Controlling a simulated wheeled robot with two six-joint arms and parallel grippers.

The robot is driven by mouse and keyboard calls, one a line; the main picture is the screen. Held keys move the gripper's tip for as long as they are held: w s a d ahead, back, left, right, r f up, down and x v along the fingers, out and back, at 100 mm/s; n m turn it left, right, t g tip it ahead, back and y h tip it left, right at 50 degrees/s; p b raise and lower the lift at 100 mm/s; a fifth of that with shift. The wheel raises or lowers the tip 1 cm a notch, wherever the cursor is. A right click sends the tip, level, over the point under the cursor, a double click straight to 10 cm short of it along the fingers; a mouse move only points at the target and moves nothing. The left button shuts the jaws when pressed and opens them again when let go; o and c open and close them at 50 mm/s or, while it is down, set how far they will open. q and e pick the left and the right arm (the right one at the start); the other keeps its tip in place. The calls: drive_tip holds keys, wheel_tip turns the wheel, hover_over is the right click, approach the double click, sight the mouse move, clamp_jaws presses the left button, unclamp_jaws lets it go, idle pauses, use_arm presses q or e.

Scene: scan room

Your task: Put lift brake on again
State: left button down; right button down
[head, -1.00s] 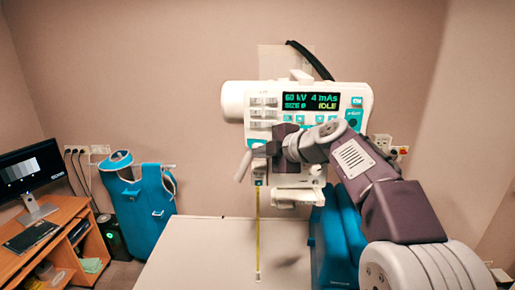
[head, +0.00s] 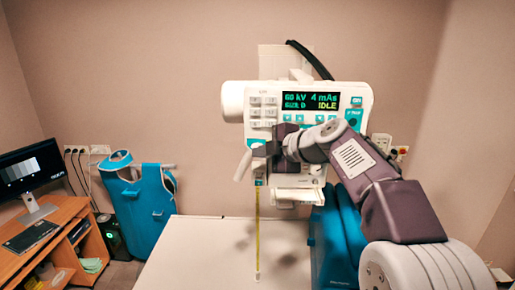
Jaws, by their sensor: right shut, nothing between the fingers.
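The X-ray head (head: 235,100) hangs over the white table, its display (head: 310,101) reading 60 kV, 4 mAs and IDLE. A pale lever (head: 243,165) sticks out at the lower left of its panel, tilted down to the left. I cannot tell for certain that it is the lift brake. My right gripper (head: 262,150) is shut and empty at the panel's lower left, close beside the lever's upper end. I cannot tell whether it touches the lever. My right arm hides part of the panel's lower right. My left gripper is out of view.
A yellow tape (head: 258,235) hangs from the head to the white table (head: 200,250). Blue cushions (head: 335,240) stand at the table's right. A blue apron (head: 145,205) hangs at the left wall, beside a wooden desk (head: 60,215) with a monitor (head: 28,168).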

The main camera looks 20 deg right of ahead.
drive_tip(key=shift+w, duration=0.15)
idle(0.6)
drive_tip(key=shift+w+d, duration=0.1)
drive_tip(key=shift+w, duration=0.15)
drive_tip(key=shift+w+d, duration=0.15)
drive_tip(key=shift+w, duration=0.25)
idle(0.8)
drive_tip(key=shift+b, duration=0.3)
drive_tip(key=shift+s+a+b, duration=0.25)
drive_tip(key=shift+s+b, duration=0.55)
